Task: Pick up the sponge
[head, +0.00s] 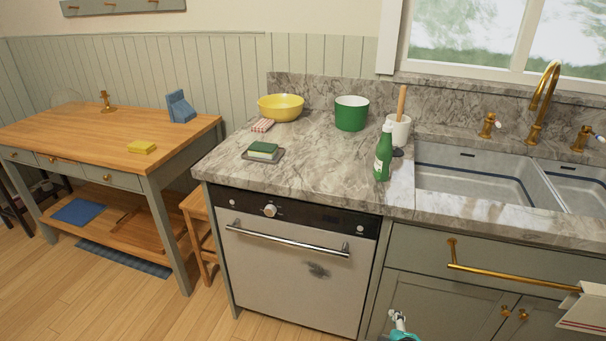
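A green-topped sponge (263,148) with a pale underside lies on a small dark dish (276,156) on the marble counter, left of the green bottle.
The marble counter (230,170) also bears a yellow bowl (281,107), a red-striped cloth (263,125), a green pot (351,114), a white crock (398,132) and a green bottle (383,155). A sink (480,175) is at right. An unclear white-and-teal item (401,328) shows at the bottom edge.

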